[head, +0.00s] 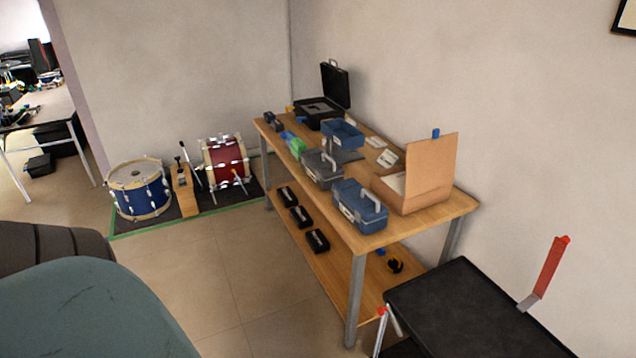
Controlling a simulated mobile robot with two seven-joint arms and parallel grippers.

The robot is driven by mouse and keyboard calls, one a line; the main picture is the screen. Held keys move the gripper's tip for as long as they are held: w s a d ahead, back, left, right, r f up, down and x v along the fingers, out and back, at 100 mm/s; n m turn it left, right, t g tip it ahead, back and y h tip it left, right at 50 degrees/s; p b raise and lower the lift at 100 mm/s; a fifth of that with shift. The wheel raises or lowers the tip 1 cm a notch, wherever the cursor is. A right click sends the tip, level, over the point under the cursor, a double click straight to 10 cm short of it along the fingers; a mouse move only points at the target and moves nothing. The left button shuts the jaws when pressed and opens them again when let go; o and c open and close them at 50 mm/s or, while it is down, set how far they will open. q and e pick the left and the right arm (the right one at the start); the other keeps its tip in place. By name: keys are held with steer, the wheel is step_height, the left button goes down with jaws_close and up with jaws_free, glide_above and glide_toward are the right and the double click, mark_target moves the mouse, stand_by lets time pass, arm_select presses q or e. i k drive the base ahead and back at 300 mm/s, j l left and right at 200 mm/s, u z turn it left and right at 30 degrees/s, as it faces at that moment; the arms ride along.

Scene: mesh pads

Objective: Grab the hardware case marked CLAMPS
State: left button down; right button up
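Several cases stand on a wooden workbench (432,218) against the wall. A blue case with a grey handle (358,207) is at the near end, and a grey case with a handle (320,170) is behind it. An open blue box (341,134) and an open black case (334,84) are farther back. Three small black cases sit in a row on the lower shelf: a far one (286,196), a middle one (300,216) and a near one (317,241). No lettering is readable, so I cannot tell which is marked CLAMPS. Neither gripper is in view.
An open cardboard box (428,178) stands beside the blue case. A black-topped table (455,305) with a red-handled tool is at the near right. Drums stand on a dark mat (190,221) at the back left. The tiled floor left of the workbench is clear.

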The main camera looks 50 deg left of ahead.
mark_target(366, 212)
steer(key=u, duration=1.25)
steer(key=i+j+z, duration=0.25)
steer(key=z, duration=0.2)
steer(key=i+j+z, duration=0.15)
steer(key=j+z, duration=0.2)
steer(key=z, duration=0.15)
steer(key=i+j, duration=0.15)
steer(key=j, duration=0.25)
steer(key=i+j+z, duration=0.15)
steer(key=j, duration=0.65)
steer(key=i+j+z, duration=0.1)
steer(key=j, duration=0.35)
steer(key=i+j, duration=0.15)
steer(key=j, duration=0.3)
steer(key=i+l+z, duration=0.05)
